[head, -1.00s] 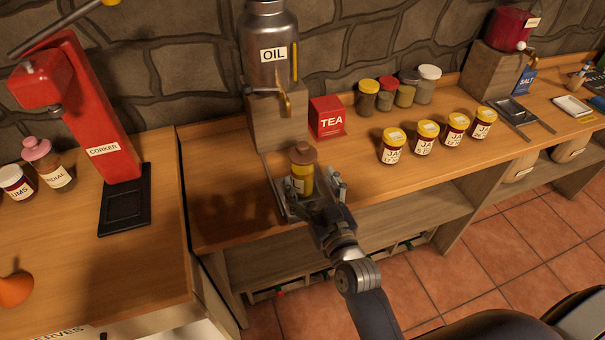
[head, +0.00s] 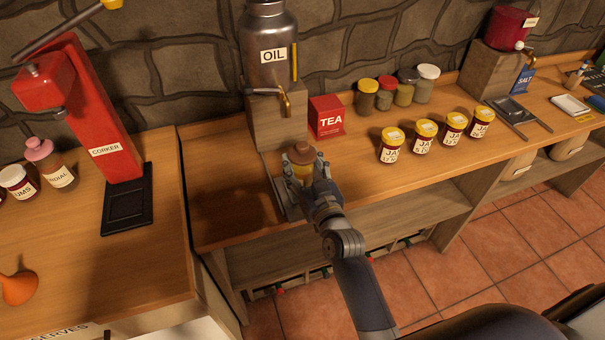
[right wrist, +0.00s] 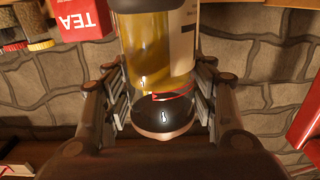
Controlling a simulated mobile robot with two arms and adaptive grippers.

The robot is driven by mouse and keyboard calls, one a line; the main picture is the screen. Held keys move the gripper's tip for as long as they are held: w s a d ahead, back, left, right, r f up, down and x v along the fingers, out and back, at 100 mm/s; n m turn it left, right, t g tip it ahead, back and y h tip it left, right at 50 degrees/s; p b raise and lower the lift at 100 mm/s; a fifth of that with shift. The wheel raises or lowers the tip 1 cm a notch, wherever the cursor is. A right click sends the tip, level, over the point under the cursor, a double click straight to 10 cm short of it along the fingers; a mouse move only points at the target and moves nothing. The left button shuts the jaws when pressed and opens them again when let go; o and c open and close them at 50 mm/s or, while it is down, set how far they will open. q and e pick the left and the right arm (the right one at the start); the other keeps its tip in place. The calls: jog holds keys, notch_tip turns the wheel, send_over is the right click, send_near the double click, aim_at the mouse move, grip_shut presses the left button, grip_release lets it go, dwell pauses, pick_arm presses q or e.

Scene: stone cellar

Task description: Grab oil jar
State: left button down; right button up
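The oil jar (head: 302,154) is a small glass jar of yellow oil with a brown cap and a pale label. It stands upright on the metal tray (head: 277,188) below the tap of the OIL canister (head: 270,50). My right gripper (head: 304,168) reaches in from the front with a finger on each side of the jar. In the right wrist view the jar (right wrist: 150,55) fills the space between the finger pads, which appear pressed against its sides. The fingers and wrist hide its lower part in the head view. My left gripper is not in view.
A red TEA box (head: 326,118) stands just right of the canister's wooden stand (head: 276,122). Several yellow-lidded jam jars (head: 423,138) stand further right. A red corker (head: 95,110) is on the left counter. The bench front left of the tray is clear.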

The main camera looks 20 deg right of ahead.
grip_shut()
jog(key=shift+r, duration=0.1)
jog(key=shift+r, duration=0.1)
